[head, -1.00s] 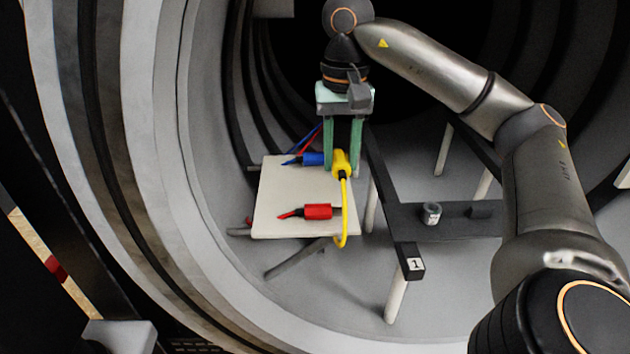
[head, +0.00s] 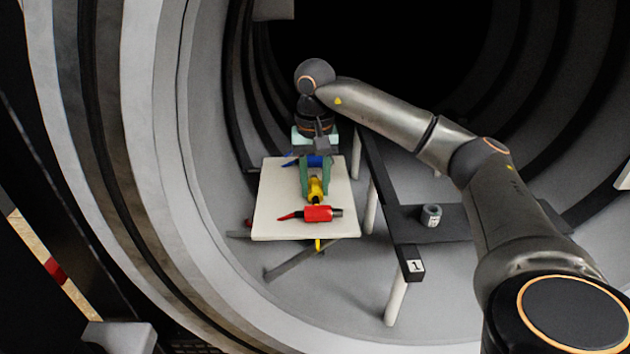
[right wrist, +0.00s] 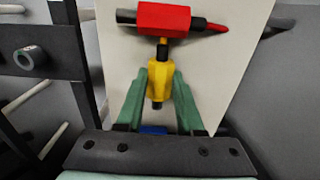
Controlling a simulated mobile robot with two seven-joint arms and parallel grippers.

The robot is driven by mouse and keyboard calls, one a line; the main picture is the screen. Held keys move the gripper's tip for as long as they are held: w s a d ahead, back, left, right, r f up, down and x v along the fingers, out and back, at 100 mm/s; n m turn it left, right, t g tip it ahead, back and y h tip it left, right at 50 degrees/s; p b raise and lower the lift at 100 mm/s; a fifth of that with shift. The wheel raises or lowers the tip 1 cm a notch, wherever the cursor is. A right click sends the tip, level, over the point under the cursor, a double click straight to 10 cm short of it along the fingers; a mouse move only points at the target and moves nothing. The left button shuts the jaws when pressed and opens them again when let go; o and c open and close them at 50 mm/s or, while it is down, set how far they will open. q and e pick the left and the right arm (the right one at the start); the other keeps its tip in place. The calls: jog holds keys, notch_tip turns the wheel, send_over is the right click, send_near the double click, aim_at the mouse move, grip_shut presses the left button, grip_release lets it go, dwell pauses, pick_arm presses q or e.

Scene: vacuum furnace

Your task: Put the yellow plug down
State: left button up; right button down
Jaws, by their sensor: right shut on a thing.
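The yellow plug (head: 315,188) is between the green fingers of my right gripper (head: 315,190), low over the white board (head: 275,200). It also shows in the right wrist view (right wrist: 160,80), where the fingers close on its sides. I cannot tell whether it touches the board. A red plug (head: 318,214) lies on the board just in front of the yellow plug. A blue plug (head: 318,161) lies behind, partly hidden by the gripper. The yellow cable is mostly hidden; a bit shows below the board's front edge. My left gripper is not in view.
A dark frame with a label "1" (head: 414,266) stands right of the board and carries a small grey ring-like part (head: 431,215). The curved furnace wall (head: 205,200) surrounds the left side. The board's left part is clear.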

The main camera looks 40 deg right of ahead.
aim_at(314, 186)
jog(key=c, duration=1)
grip_release()
jog(key=shift+f, duration=0.15)
jog(key=o, duration=0.5)
jog(key=shift+c, duration=0.2)
notch_tip(314, 186, up, 12)
jog(key=shift+r, duration=0.2)
jog(key=shift+a, duration=0.1)
